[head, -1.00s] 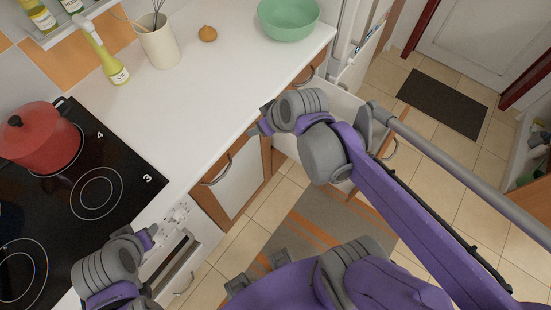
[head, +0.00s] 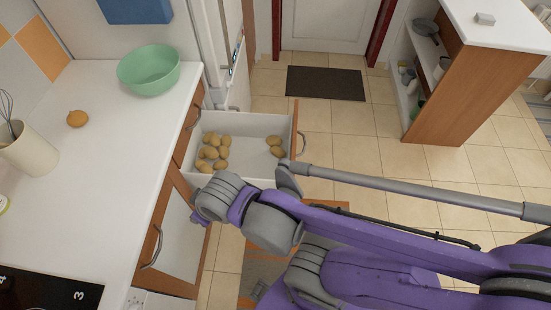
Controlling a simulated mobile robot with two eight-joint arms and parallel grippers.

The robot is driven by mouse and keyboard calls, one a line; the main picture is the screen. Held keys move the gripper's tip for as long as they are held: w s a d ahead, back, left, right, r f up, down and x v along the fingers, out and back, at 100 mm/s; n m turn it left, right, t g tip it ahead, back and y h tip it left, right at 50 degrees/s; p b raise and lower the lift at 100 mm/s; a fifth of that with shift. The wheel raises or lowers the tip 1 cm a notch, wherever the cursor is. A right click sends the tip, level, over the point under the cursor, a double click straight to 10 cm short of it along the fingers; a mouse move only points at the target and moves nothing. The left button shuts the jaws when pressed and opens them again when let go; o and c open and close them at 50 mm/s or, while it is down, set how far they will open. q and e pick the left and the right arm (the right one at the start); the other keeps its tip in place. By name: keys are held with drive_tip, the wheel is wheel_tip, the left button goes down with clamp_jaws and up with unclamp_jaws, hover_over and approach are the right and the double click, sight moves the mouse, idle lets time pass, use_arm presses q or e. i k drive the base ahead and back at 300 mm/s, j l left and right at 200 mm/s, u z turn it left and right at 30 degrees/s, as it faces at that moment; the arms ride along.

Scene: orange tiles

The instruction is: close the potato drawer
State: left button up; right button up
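The potato drawer (head: 238,123) is pulled out from the counter, just beyond the middle of the head view. It is a white box with a wooden front edge and a grey handle (head: 303,144) on its right side. Several potatoes (head: 212,152) lie at its left end, and a few more (head: 276,146) lie near the front. My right arm crosses below the drawer from the right, hiding part of its near side. My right gripper (head: 197,216) is at the arm's left end, near the cabinet front; its fingers are too unclear to judge. My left gripper is out of view.
The white counter (head: 100,150) on the left carries a green bowl (head: 149,70), an onion (head: 77,118) and a utensil pot (head: 30,150). A wooden shelf unit (head: 460,95) stands at the right. Tiled floor (head: 345,150) beyond the drawer front is free, with a dark mat (head: 326,83) by the door.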

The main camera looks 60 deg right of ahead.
sight(235, 142)
drive_tip(key=k+l, duration=0.45)
drive_tip(key=z, duration=0.45)
drive_tip(key=l+z, duration=0.15)
drive_tip(key=z, duration=0.25)
drive_tip(key=l+z, duration=0.1)
drive_tip(key=z, duration=0.35)
drive_tip(key=l+z, duration=0.1)
drive_tip(key=z, duration=0.35)
drive_tip(key=i+j, duration=0.1)
drive_tip(key=j, duration=0.5)
